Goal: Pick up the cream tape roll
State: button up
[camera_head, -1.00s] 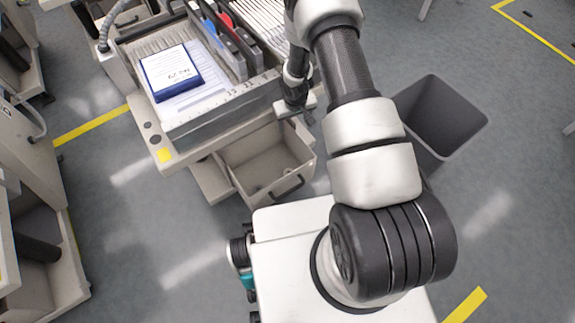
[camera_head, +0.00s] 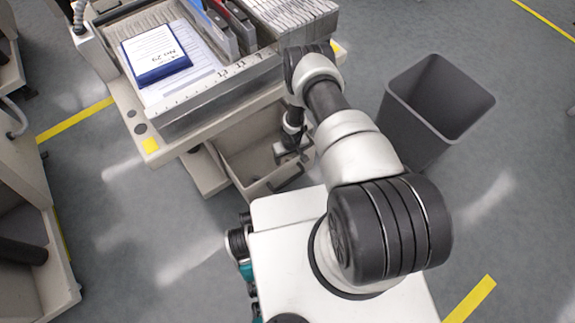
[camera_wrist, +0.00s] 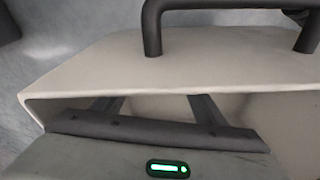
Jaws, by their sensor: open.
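I cannot make out the cream tape roll in any view. My gripper (camera_head: 288,154) hangs at the open drawer (camera_head: 232,172) of the feeder trolley, near the drawer's right side and its front handle (camera_head: 287,180). In the wrist view my gripper (camera_wrist: 152,103) shows two dark fingers set apart, reaching past the cream drawer wall (camera_wrist: 190,65); nothing shows between them. The dark handle (camera_wrist: 225,5) stands at the top of that view. My arm and gripper hide part of the drawer's inside.
A dark grey bin (camera_head: 425,115) stands on the floor to the right. Another trolley (camera_head: 35,275) is at the left. Open floor lies between.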

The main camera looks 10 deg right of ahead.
jog(key=f+b, duration=0.1)
jog(key=f, duration=0.2)
jog(key=w+f+b, duration=0.1)
jog(key=f+b, duration=0.1)
jog(key=f, duration=0.1)
jog(key=shift+w+d+f, duration=0.1)
jog(key=shift+w+f, duration=0.05)
jog(key=shift+f, duration=0.1)
